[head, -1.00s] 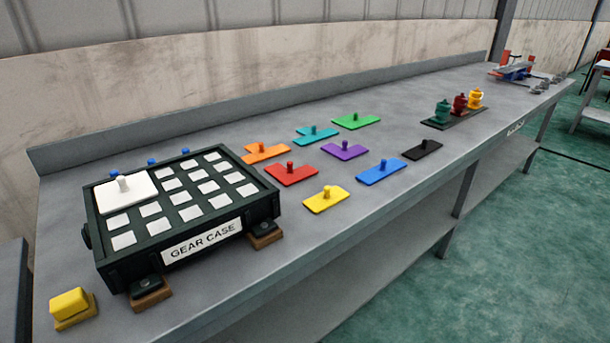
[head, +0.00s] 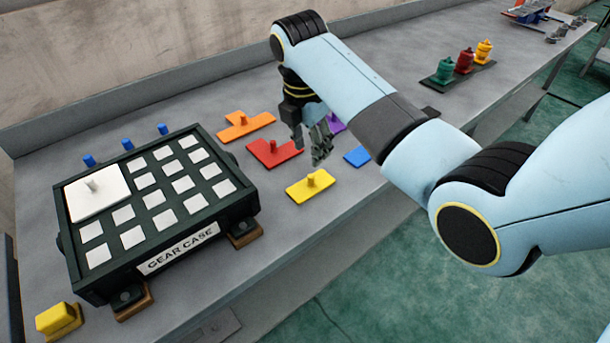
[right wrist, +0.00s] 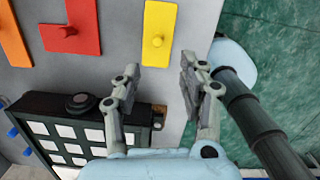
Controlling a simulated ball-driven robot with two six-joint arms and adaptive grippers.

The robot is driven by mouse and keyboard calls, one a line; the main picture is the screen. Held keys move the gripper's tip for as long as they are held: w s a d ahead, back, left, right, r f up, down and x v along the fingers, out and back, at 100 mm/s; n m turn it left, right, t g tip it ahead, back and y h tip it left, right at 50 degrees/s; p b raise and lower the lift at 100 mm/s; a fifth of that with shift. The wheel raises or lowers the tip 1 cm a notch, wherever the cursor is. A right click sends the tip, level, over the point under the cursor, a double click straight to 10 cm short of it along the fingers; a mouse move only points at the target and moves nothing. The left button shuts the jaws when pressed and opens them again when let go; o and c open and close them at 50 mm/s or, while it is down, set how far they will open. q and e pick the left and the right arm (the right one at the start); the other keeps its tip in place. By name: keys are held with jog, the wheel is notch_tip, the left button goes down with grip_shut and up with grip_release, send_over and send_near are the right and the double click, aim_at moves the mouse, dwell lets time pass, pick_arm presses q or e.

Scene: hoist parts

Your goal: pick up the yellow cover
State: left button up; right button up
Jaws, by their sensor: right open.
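The yellow cover (head: 311,187) is a flat plate with a round knob on top. It lies on the grey bench, to the right of the gear case. My right gripper (head: 312,149) is open and empty, beyond the yellow cover in the head view and apart from it. In the right wrist view the yellow cover (right wrist: 158,32) lies past the open fingertips (right wrist: 164,68), with its knob in view. My left gripper is not in view.
The dark gear case (head: 150,205) holds a white cover (head: 97,193). A red cover (head: 274,152), an orange cover (head: 246,125) and a blue cover (head: 357,156) lie near the yellow one. A yellow block (head: 58,318) sits near the bench's left front corner.

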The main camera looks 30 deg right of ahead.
aim_at(311, 176)
jog(key=f, duration=0.4)
jog(key=shift+w+d, duration=0.15)
jog(key=shift+w, duration=0.05)
jog(key=f, duration=0.6)
jog(key=shift+w+d+f+b, duration=0.1)
jog(key=shift+w+d+b, duration=0.1)
jog(key=shift+d+b, duration=0.15)
grip_shut()
